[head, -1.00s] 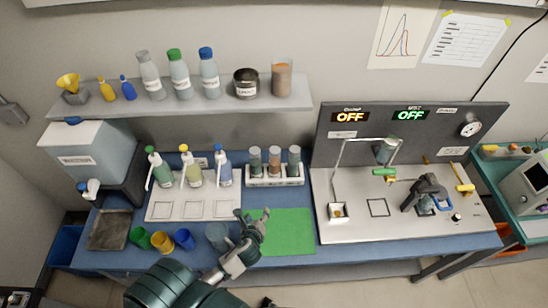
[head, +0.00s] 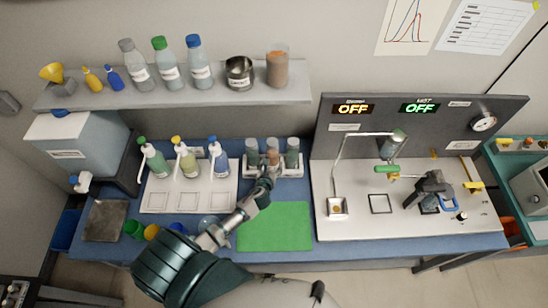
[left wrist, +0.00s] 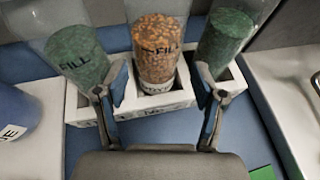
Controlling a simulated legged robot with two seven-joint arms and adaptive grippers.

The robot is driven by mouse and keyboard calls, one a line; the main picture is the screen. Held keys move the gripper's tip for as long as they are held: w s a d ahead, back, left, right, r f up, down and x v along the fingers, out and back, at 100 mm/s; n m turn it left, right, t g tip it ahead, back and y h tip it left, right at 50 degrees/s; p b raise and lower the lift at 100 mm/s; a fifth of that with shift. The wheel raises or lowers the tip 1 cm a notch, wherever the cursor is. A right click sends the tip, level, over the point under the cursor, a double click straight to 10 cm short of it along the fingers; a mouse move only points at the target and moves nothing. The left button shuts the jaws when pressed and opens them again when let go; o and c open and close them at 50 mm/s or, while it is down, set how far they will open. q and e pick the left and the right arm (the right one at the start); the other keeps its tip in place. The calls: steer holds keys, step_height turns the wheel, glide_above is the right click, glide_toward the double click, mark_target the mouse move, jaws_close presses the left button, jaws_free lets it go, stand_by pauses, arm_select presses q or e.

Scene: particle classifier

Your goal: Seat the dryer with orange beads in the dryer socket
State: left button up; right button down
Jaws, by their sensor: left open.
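The dryer with orange beads (head: 272,157) stands upright in the middle place of a white rack, between two dryers with green beads. In the left wrist view the orange-bead dryer (left wrist: 160,42) is straight ahead, with "FILL" printed on it. My left gripper (head: 267,178) is open and empty in front of the rack. In the left wrist view its fingers (left wrist: 162,84) point at the dryer's lower part, one to each side, with gaps. The bench apparatus (head: 355,218) is at right; I cannot tell which part is the dryer socket. My right gripper is out of view.
The white rack (left wrist: 152,104) holds the green-bead dryers (left wrist: 78,52) close beside my fingers. A tray with wash bottles (head: 190,200) stands left. A green mat (head: 275,227) lies clear in front. A shelf (head: 180,96) overhangs behind.

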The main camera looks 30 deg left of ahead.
mark_target(272, 162)
arm_select(q)
steer(key=shift+w+a+f, duration=0.1)
steer(key=shift+w, duration=0.15)
steer(key=shift+w+a, duration=0.2)
steer(key=x, duration=0.5)
steer(key=shift+s+a+f, duration=0.1)
steer(key=shift+a+f, duration=0.05)
steer(key=shift+a, duration=0.05)
steer(key=shift+s+d, duration=0.1)
steer(key=shift+d, duration=0.1)
steer(key=shift+c, duration=0.5)
steer(key=shift+d, duration=0.15)
steer(key=c, duration=0.8)
steer(key=shift+r, duration=0.25)
steer(key=shift+c, duration=1.4)
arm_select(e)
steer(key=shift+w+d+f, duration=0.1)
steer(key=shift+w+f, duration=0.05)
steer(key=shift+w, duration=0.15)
